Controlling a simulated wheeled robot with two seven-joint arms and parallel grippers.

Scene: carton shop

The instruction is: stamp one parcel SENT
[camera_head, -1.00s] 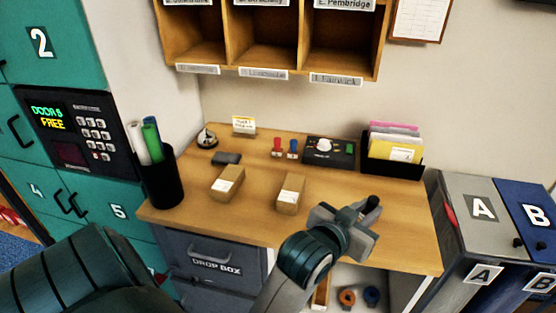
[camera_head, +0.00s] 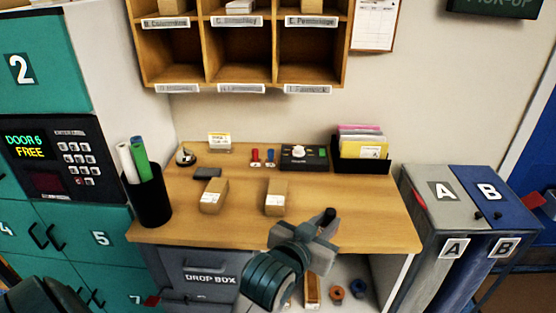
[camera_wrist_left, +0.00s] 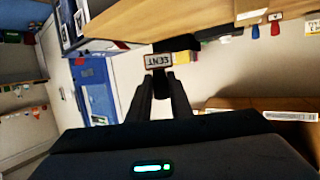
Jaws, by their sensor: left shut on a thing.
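In the left wrist view the stamp's framed plate (camera_wrist_left: 158,60), lettered SENT and upside down, sits at the fingertips (camera_wrist_left: 158,82). Two brown parcels with white labels lie on the desk: the left parcel (camera_head: 214,196) and the right parcel (camera_head: 277,197). The gripper is nearer to the right parcel, below and right of it in the picture, apart from it. My right gripper is not in view.
The wooden desk (camera_head: 360,220) also holds a pen cup (camera_head: 149,197), bell (camera_head: 185,157), dark pad (camera_head: 207,173), red (camera_head: 255,156) and blue (camera_head: 270,157) stamps, control box (camera_head: 303,158) and envelope holder (camera_head: 362,163). Bins A (camera_head: 436,192) and B (camera_head: 489,187) stand right.

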